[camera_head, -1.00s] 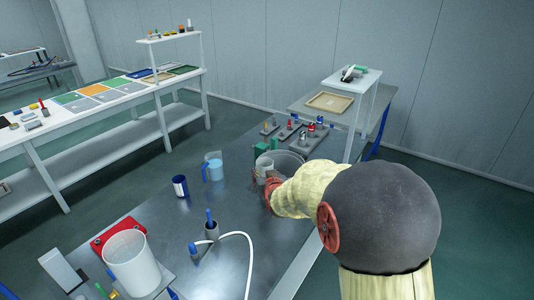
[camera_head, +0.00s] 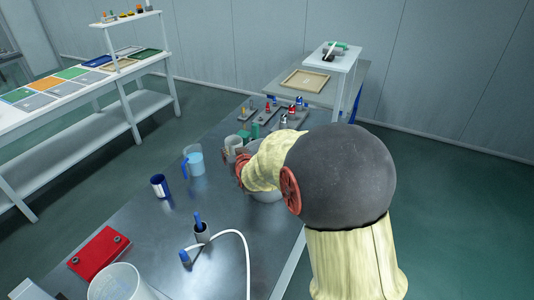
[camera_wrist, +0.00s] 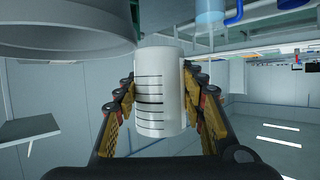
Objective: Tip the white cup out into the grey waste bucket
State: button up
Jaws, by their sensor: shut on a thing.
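The white cup (camera_head: 233,143) is held by my gripper (camera_head: 241,165) above the bench. In the wrist view the white cup (camera_wrist: 160,92), marked with black lines, sits between the two fingers of my gripper (camera_wrist: 162,100), which are shut on it. That view looks upside down, and the cup appears about upright. Its contents cannot be seen. The grey waste bucket (camera_head: 268,196) is mostly hidden behind my arm in the head view. In the wrist view the bucket (camera_wrist: 62,35) is large at upper left, beside the cup.
A clear jug of blue liquid (camera_head: 194,162) and a dark blue can (camera_head: 160,187) stand left of the cup. A green block (camera_head: 255,130) and small fixtures (camera_head: 290,118) lie beyond. A white cable (camera_head: 235,235) crosses the bench front.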

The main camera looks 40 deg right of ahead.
jog(key=shift+s+d+r+m+y+p, duration=0.1)
jog(key=shift+d+r+m+y+p, duration=0.2)
jog(key=shift+p, duration=0.85)
jog(key=shift+s+d+r+m+y+p, duration=0.15)
jog(key=shift+r+p, duration=0.25)
jog(key=shift+p, duration=0.7)
jog(key=d+m+y+p, duration=0.1)
jog(key=m+p, duration=0.1)
jog(key=p, duration=0.3)
jog(key=d+m+t+y+p, duration=0.1)
jog(key=d+p, duration=0.1)
jog(key=p, duration=0.3)
jog(key=shift+s+r+m+y, duration=0.1)
jog(key=shift+s+m+y, duration=0.15)
jog(key=shift+s+m, duration=0.1)
jog(key=shift+d+f+m+y+p, duration=0.1)
jog(key=shift+f+m+y+p, duration=0.2)
jog(key=shift+m+p, duration=0.25)
jog(key=shift+r+m+t+y+p, duration=0.4)
jog(key=shift+m+y+p, duration=0.1)
jog(key=shift+m+p, duration=0.15)
jog(key=shift+f+m+t+y+b, duration=0.5)
jog(key=shift+f+m+y, duration=0.2)
jog(key=shift+m, duration=0.5)
dwell(1.5)
jog(key=shift+d, duration=0.2)
